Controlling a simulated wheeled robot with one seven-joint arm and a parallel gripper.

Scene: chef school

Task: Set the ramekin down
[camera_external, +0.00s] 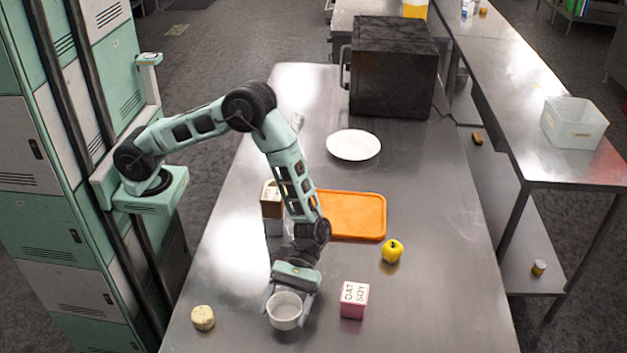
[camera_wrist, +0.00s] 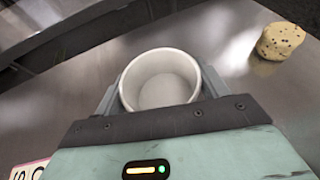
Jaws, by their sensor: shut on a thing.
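The white ramekin (camera_external: 284,312) is upright and empty between the fingers of my gripper (camera_external: 290,303), near the front of the steel table (camera_external: 440,300). In the wrist view the ramekin (camera_wrist: 160,80) sits between the two grey fingers of my gripper (camera_wrist: 159,90), which press on its sides. I cannot tell whether its base touches the table or is a little above it.
A speckled round item (camera_external: 203,318) lies left of the ramekin, and a pink-sided box (camera_external: 354,300) stands right. An orange tray (camera_external: 360,215), yellow apple (camera_external: 392,250), white plate (camera_external: 353,145) and black oven (camera_external: 393,75) are farther back. The front right is clear.

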